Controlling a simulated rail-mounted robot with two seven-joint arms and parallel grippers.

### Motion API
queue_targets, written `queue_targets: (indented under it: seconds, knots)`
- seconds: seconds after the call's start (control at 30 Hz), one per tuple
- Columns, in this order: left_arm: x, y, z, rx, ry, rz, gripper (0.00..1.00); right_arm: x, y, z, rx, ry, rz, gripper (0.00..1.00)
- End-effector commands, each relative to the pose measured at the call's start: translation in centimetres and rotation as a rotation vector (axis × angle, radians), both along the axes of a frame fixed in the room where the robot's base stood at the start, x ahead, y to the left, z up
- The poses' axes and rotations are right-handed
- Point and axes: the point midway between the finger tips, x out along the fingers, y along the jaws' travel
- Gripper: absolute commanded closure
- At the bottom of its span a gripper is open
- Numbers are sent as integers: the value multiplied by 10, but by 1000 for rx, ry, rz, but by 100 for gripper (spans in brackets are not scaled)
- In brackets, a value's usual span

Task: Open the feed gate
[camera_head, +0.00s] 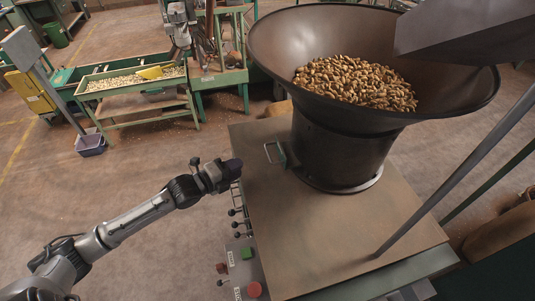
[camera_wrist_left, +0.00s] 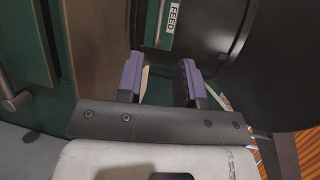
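The feed gate (camera_head: 281,155) is a small green plate with a metal handle at the left foot of the dark hopper (camera_head: 345,150). In the left wrist view the green gate plate (camera_wrist_left: 149,38) carries a white FEED label (camera_wrist_left: 173,17) and a thin metal bar handle, near the top edge. My left gripper (camera_head: 233,170) is left of the gate handle, apart from it, over the table's left edge. Its two purple fingertips (camera_wrist_left: 161,75) are spread in the left wrist view with nothing gripped between them. My right gripper is not in view.
The hopper bowl (camera_head: 270,50) holds brown nuts (camera_head: 355,82). Below my left gripper, a panel has several black levers (camera_head: 238,211), a green button (camera_head: 246,253) and a red button (camera_head: 254,290). A slanted metal post (camera_head: 450,185) stands on the right. The brown tabletop (camera_head: 300,235) in front is clear.

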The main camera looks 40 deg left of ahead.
Motion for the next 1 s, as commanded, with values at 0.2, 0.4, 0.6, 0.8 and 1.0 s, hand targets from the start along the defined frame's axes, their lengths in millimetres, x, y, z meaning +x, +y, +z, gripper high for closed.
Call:
queue_targets:
  seconds: [0.2, 0.4, 0.6, 0.8, 1.0]
  knots:
    - [29, -7, -2, -4, -2, 1, 65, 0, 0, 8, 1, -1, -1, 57]
    - [63, -14, -9, -6, 0, 2, 65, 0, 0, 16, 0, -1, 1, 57]
    - [93, -20, -15, -4, 0, 1, 65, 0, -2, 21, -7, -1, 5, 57]
    - [114, -25, -20, -4, 2, 0, 65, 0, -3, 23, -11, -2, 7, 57]
    - [124, -27, -23, -3, 1, 0, 65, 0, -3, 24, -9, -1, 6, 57]
